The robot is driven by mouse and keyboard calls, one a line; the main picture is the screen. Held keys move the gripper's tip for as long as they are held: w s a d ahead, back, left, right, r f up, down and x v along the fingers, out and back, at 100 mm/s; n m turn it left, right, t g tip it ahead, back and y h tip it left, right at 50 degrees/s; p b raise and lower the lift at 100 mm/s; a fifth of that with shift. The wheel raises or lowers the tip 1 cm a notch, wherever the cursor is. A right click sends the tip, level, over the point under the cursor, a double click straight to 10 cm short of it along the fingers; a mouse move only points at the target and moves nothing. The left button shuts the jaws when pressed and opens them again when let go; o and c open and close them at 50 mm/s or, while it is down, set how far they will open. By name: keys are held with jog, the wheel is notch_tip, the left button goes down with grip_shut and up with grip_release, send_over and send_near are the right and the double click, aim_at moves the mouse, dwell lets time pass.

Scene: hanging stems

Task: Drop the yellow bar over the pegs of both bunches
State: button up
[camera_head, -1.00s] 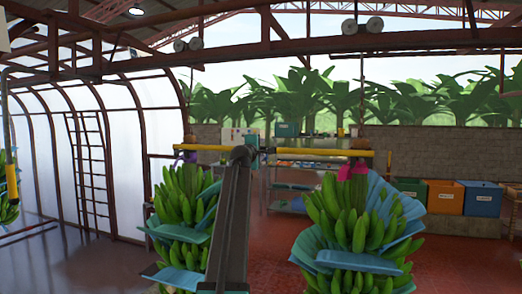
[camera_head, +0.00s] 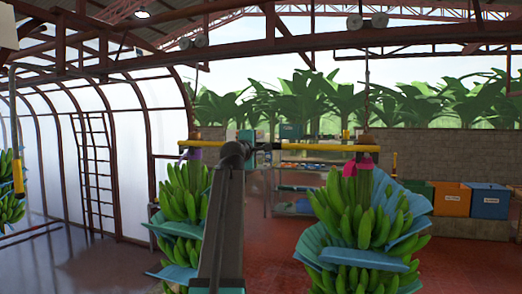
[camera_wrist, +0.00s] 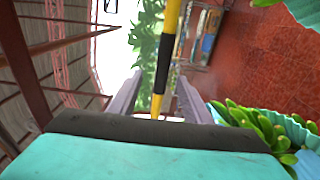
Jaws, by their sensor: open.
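The yellow bar (camera_head: 312,147) lies level across the tops of two hanging green banana bunches, with a dark band at its middle. Its left end is at the top of the left bunch (camera_head: 180,200), by a purple ribbon. Its right end is at the hanger of the right bunch (camera_head: 352,215), by a pink ribbon. The pegs are too small to make out, so I cannot tell how the ends sit. My gripper (camera_head: 258,147) is at the bar's middle. In the wrist view the open fingers (camera_wrist: 157,95) stand either side of the bar (camera_wrist: 170,20), with gaps.
Blue sheets (camera_head: 395,205) wrap parts of the bunches. Another bunch (camera_head: 8,190) hangs at the far left beside an upright yellow bar (camera_head: 18,178). Orange and blue bins (camera_head: 490,200) stand at the back right. The red floor between the bunches is clear.

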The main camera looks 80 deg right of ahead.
jog(key=shift+w+a, duration=0.2)
jog(key=shift+a, duration=1.1)
jog(key=shift+w, duration=0.1)
